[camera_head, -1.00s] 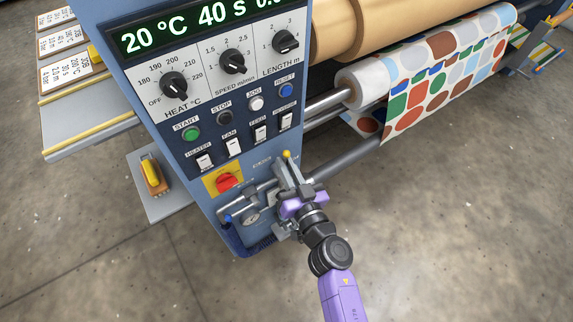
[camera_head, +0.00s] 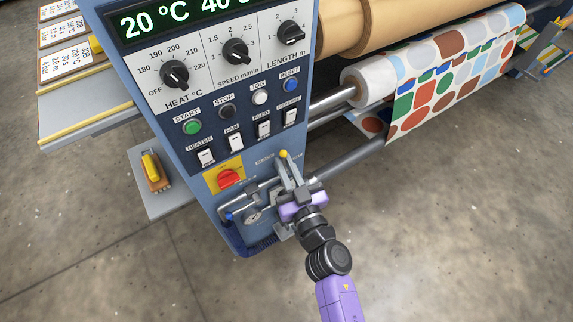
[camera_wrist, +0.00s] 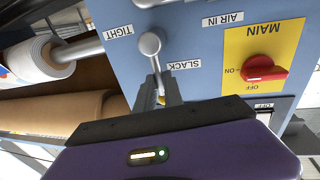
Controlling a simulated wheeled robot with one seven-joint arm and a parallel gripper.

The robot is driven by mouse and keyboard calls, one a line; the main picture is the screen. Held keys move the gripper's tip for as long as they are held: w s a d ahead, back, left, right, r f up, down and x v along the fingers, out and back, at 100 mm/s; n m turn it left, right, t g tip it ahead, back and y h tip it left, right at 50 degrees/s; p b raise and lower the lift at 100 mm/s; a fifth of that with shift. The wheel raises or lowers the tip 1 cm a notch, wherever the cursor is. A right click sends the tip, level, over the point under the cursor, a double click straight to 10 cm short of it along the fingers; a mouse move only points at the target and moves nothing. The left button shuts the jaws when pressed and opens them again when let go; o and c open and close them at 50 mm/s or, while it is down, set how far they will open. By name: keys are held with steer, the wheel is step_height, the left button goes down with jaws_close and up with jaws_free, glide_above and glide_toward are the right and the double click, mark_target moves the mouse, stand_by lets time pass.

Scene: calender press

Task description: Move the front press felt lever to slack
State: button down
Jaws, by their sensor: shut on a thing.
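The front press felt lever is a thin grey shaft with a yellow knob (camera_head: 283,154), low on the blue control panel. In the wrist view its round grey hub (camera_wrist: 150,43) lies between the TIGHT label (camera_wrist: 112,31) and the SLACK label (camera_wrist: 184,65). From the hub the shaft runs down between my fingers, passing close to the SLACK label. My gripper (camera_head: 290,178) is shut on the lever near its knob end; the fingers also show in the wrist view (camera_wrist: 160,95). They hide part of the shaft and most of the knob there.
The red MAIN switch (camera_head: 229,178) on its yellow plate is close beside the lever, and also shows in the wrist view (camera_wrist: 262,69). A blue-handled fitting (camera_head: 229,216) sits below it. Rollers with patterned fabric (camera_head: 440,80) lie right. The floor (camera_head: 450,230) at right is clear.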

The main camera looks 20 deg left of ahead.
steer(key=c, duration=1.5)
jaws_free()
steer(key=shift+s, duration=0.15)
steer(key=p+v, duration=0.1)
steer(key=v, duration=0.6)
steer(key=shift+s+d+p, duration=0.2)
steer(key=shift+d+p, duration=0.1)
steer(key=shift+p, duration=0.05)
